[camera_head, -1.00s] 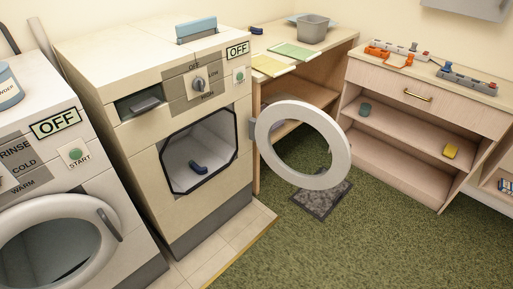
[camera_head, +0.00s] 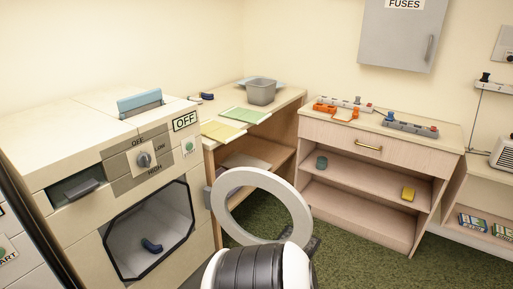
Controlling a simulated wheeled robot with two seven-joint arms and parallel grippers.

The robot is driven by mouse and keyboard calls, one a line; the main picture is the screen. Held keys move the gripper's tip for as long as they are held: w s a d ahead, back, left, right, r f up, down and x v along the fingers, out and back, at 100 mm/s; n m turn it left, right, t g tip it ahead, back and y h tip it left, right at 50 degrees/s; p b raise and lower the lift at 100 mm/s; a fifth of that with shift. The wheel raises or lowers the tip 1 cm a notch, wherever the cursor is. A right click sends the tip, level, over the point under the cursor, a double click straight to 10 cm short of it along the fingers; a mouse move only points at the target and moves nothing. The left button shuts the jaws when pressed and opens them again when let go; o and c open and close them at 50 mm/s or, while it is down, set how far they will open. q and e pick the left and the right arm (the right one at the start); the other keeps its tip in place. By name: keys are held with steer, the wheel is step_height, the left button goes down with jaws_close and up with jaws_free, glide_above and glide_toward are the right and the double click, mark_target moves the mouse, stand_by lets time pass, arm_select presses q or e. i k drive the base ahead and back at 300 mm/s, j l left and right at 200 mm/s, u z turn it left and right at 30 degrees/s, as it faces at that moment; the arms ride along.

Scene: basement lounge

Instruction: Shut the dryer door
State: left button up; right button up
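The dryer (camera_head: 68,165) stands at the left with an OFF label on its front. Its round white ring-shaped door (camera_head: 226,190) is swung wide open on the hinge at the right of the opening. The square dark-rimmed drum opening (camera_head: 122,226) is exposed, and a small dark blue item (camera_head: 151,246) lies inside. A black and white rounded part of my own body shows at the bottom centre and covers the door's lower edge in the picture; I cannot tell whether they touch.
A wooden table (camera_head: 286,98) with cloths and a grey bin (camera_head: 261,91) stands behind the door. A drawer cabinet (camera_head: 335,138) with power strips stands right of it. A washer edge shows at far left. Green carpet (camera_head: 335,240) lies clear in front of the cabinet.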

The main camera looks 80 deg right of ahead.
mark_target(216, 197)
steer(key=k+l, duration=0.1)
steer(key=l, duration=0.3)
steer(key=k+l, duration=0.1)
steer(key=l, duration=0.3)
steer(key=k+l, duration=0.15)
steer(key=l, duration=0.3)
steer(key=k+l, duration=0.1)
steer(key=l, duration=0.3)
steer(key=k+l, duration=0.1)
steer(key=l, duration=0.3)
steer(key=k+l, duration=0.1)
steer(key=l, duration=0.3)
steer(key=k+l, duration=0.1)
steer(key=l, duration=0.3)
steer(key=u, duration=0.05)
